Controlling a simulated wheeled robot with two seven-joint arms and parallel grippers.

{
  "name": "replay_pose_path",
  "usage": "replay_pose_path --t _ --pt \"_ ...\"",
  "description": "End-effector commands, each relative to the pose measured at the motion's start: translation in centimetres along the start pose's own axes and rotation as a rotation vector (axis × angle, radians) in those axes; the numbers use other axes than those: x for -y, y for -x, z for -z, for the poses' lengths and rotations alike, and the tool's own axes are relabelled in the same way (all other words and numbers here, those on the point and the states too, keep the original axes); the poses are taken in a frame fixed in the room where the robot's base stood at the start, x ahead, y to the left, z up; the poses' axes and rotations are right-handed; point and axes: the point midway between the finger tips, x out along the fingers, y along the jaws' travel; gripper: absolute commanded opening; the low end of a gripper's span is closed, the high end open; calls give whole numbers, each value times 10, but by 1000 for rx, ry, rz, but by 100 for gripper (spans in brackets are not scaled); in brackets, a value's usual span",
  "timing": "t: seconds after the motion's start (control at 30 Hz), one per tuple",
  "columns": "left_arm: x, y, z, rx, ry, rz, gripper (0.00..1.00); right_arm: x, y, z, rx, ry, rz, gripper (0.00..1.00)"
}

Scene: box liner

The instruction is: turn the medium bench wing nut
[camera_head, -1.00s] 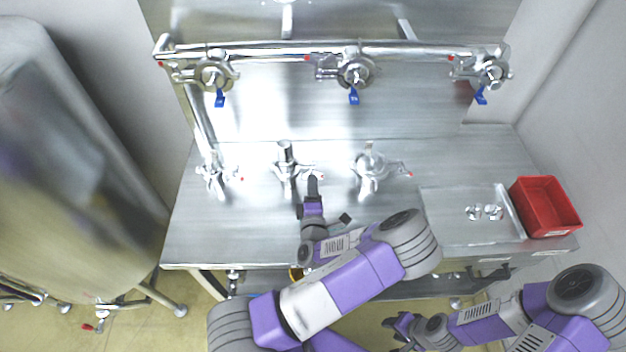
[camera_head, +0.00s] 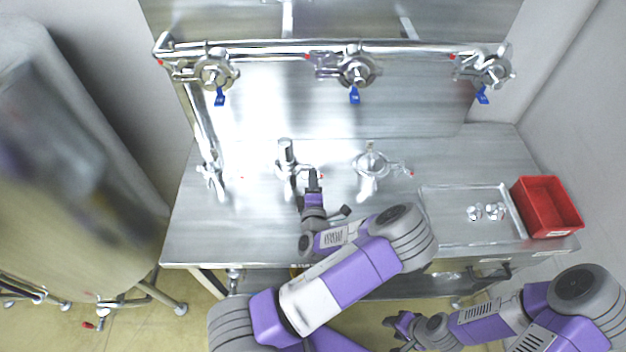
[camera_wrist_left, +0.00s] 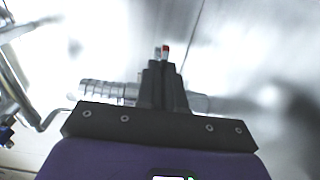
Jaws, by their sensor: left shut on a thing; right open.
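Three clamped fittings stand on the steel bench (camera_head: 240,235): one at the left (camera_head: 211,172), a middle one (camera_head: 287,160) and a wider one at the right (camera_head: 371,165). Which is the medium one I cannot tell for sure by size. My left gripper (camera_head: 314,174) is at the right side of the middle fitting, shut on its red-tipped wing nut (camera_wrist_left: 165,50). In the left wrist view the closed fingers (camera_wrist_left: 163,75) hide most of the nut. My right gripper (camera_head: 392,328) is open and empty, low in front of the bench.
A pipe with several clamps and blue-handled valves (camera_head: 355,95) runs along the back. A shallow tray (camera_head: 455,205) with small metal parts and a red bin (camera_head: 548,207) are at the right. A large tank (camera_head: 75,170) stands left.

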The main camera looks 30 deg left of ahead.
Motion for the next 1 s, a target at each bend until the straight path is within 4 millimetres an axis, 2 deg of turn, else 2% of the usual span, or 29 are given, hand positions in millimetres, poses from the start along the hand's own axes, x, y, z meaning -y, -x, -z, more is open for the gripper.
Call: replay_pose_path --t 0.37,0.7,1.0 --pt "-2 0 0 1 144 2 0 7 18 -1 0 0 0 43" --pt "-3 0 0 1 449 1 0 17 45 -2 0 0 0 43" --pt "-2 0 0 2 735 0 0 23 61 -3 0 0 0 43"
